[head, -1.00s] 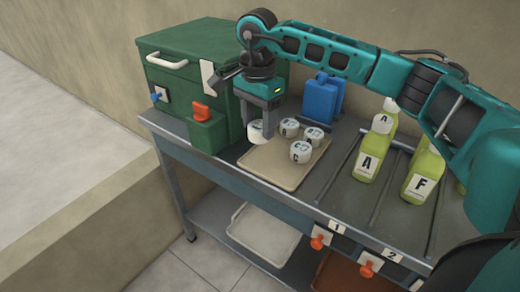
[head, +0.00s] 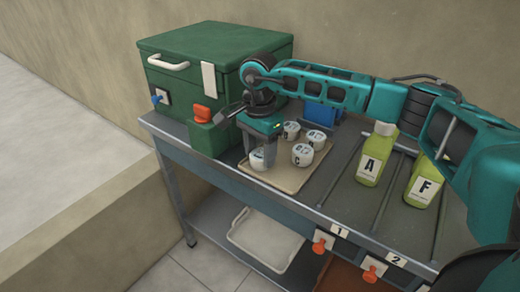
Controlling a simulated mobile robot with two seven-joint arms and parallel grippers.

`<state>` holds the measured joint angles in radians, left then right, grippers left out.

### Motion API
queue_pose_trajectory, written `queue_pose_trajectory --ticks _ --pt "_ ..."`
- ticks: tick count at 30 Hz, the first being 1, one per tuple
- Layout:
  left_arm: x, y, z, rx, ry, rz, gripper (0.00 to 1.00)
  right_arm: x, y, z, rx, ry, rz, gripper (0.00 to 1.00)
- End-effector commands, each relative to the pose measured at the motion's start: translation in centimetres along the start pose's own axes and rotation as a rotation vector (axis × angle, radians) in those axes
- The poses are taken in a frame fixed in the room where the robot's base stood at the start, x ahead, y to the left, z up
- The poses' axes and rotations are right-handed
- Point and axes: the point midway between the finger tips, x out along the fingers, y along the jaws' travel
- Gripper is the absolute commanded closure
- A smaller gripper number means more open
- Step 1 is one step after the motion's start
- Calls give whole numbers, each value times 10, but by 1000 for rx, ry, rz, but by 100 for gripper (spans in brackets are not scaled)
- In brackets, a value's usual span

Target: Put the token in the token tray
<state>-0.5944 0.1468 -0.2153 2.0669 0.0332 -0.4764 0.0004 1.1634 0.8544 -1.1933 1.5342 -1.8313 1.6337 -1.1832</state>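My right gripper (head: 264,157) points down over the tray's left part. It appears shut on a white token (head: 257,160), partly hidden by the fingers. This token is low, at the tray floor or just above it; I cannot tell if it touches. My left gripper is not in view.
A green box (head: 205,75) with an orange switch (head: 202,113) stands left of the tray. A blue item (head: 318,114) stands behind it. Green bottles marked A (head: 371,160) and F (head: 424,183) stand on the right. A white tray (head: 265,238) lies on the lower shelf.

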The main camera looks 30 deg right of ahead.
Motion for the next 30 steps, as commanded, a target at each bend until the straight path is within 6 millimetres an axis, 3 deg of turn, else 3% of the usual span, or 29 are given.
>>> queue_pose_trajectory --ticks 7,17,20,30 --pt "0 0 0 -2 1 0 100 0 0 0 0 0 1 22" --pt "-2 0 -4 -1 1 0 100 -6 0 0 0 0 0 22" --pt "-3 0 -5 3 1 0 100 -19 0 0 0 1 -2 22" --pt "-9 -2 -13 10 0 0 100 -91 -1 0 -1 1 -4 22"
